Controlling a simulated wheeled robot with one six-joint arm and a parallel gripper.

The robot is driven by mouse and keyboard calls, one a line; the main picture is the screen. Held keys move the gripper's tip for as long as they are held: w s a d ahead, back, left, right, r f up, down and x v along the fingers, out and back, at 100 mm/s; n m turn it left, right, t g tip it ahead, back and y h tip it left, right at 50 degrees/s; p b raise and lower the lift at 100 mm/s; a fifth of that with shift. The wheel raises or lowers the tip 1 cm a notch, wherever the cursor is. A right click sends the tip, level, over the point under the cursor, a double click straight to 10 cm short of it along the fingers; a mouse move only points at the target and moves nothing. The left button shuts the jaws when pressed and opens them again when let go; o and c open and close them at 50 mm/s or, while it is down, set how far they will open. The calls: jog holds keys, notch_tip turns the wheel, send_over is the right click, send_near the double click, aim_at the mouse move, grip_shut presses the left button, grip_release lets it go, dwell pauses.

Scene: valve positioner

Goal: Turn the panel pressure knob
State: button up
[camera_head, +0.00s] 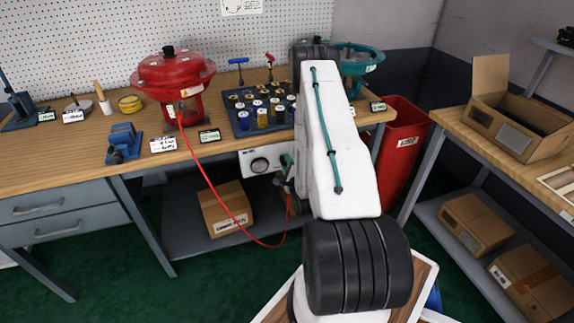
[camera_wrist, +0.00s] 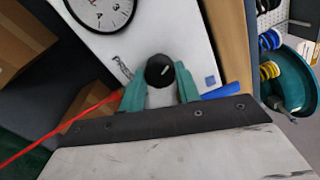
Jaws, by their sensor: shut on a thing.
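The white pressure panel (camera_head: 268,151) hangs under the front edge of the workbench, with a round gauge (camera_head: 259,165) on its face. In the wrist view the gauge (camera_wrist: 101,8) is at the top left. The black panel pressure knob (camera_wrist: 160,70) has a pale pointer mark, slanted up to the right. My gripper (camera_wrist: 160,84) has its teal fingers on both sides of the knob and is shut on it. In the head view my gripper (camera_head: 287,161) is at the panel's right end, partly behind my arm, and the knob is hidden.
A red hose (camera_head: 229,212) loops from the red actuator (camera_head: 174,77) down past a cardboard box (camera_head: 226,208) toward the panel. A blue tool rack (camera_head: 262,117) stands on the workbench (camera_head: 75,150) above. A red bin (camera_head: 402,142) stands right of my arm.

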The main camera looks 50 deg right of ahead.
jog(key=shift+s+f, duration=0.1)
jog(key=o, duration=1)
jog(key=shift+c, duration=0.2)
jog(key=v, duration=0.7)
jog(key=shift+s+a, duration=0.25)
jog(key=shift+s, duration=0.05)
